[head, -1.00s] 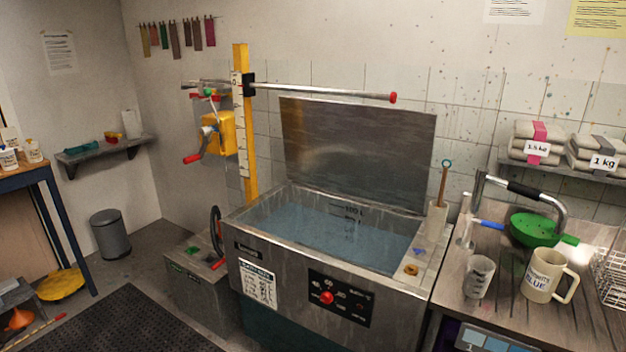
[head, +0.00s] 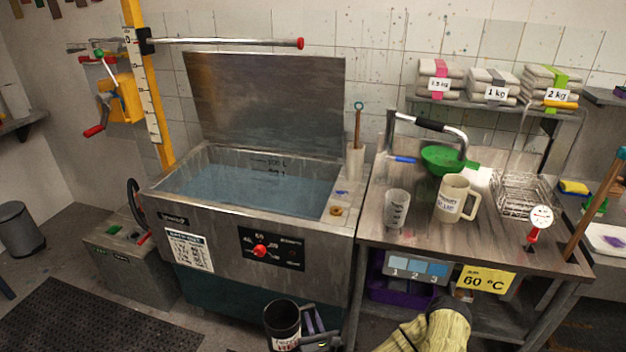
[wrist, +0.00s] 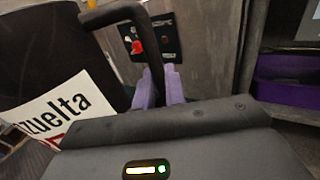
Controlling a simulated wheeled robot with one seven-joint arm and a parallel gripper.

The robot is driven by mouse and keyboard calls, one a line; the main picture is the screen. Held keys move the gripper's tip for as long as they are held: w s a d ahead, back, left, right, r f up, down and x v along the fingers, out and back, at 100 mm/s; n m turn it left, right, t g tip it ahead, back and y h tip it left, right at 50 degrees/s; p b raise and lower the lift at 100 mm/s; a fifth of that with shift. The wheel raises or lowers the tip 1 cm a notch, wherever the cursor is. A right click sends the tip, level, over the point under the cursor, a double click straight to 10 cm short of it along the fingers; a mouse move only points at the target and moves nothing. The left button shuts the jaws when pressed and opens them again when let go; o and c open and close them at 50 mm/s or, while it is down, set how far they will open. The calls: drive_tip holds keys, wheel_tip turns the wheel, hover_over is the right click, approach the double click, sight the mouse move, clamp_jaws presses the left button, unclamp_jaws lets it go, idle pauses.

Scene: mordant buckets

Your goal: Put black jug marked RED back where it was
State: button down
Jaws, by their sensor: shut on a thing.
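The black jug (head: 283,322) shows at the bottom of the head view, in front of the steel vat and cut by the frame edge. It looks upright. My gripper (head: 314,320) is at its right side. In the wrist view the jug (wrist: 50,50) fills the left side, with its black handle between my gripper's purple fingers (wrist: 160,92), shut on it. Its white label shows "zuelta" and a bit of red below; the rest is hidden. A cream jug (head: 452,199) marked BLUE stands on the wooden bench (head: 415,235).
The steel vat (head: 205,220) with bluish water stands behind the jug. A purple crate (head: 400,291) sits below. Bare floor and a black mat (head: 60,315) lie left.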

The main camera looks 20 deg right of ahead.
drive_tip(key=w+r, duration=0.1)
drive_tip(key=r, duration=0.1)
drive_tip(key=w+r, duration=0.2)
drive_tip(key=shift+a, duration=0.1)
drive_tip(key=s+f, duration=0.4)
drive_tip(key=f, duration=0.1)
drive_tip(key=shift+s+f, duration=0.25)
drive_tip(key=shift+a, duration=0.1)
